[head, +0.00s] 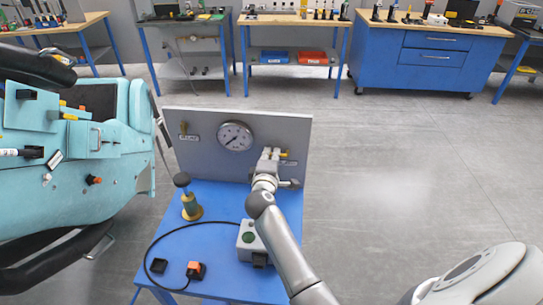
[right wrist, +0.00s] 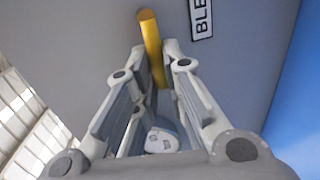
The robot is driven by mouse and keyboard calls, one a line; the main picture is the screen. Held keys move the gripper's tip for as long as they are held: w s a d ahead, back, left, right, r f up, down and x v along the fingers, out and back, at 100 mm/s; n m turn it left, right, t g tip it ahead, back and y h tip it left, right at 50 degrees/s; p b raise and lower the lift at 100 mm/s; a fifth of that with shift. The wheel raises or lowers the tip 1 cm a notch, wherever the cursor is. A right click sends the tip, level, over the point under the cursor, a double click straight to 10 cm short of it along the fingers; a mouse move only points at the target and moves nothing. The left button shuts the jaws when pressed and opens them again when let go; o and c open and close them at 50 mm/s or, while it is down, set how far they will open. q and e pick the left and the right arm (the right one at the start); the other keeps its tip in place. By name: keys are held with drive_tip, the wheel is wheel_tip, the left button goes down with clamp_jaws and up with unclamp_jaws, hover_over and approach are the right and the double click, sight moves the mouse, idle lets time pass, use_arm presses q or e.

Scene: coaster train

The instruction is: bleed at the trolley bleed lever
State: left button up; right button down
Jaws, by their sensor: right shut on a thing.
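The yellow bleed lever (head: 284,154) is on the right part of the grey upright panel (head: 210,165) of the blue trolley. My right gripper (head: 270,153) is at this lever, in front of the panel, and hides part of it. In the right wrist view the yellow lever (right wrist: 150,40) runs down between the fingertips of my right gripper (right wrist: 159,68), which are closed on its lower end. A label (right wrist: 201,18) reading "BLE", cut off by the frame, is beside the lever. My left gripper is not in view.
A round gauge (head: 235,136) and a small brass fitting (head: 183,130) are on the panel. A black-knobbed post (head: 190,203), a grey box with a green button (head: 248,238) and a cable lie on the trolley top (head: 222,270). A teal coaster car (head: 70,165) stands left; floor at right is free.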

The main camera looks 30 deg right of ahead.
drive_tip(key=shift+d, duration=0.1)
idle(0.4)
drive_tip(key=c, duration=1.5)
unclamp_jaws()
drive_tip(key=shift+w+f, duration=0.1)
drive_tip(key=v, duration=0.7)
drive_tip(key=shift+s, duration=0.25)
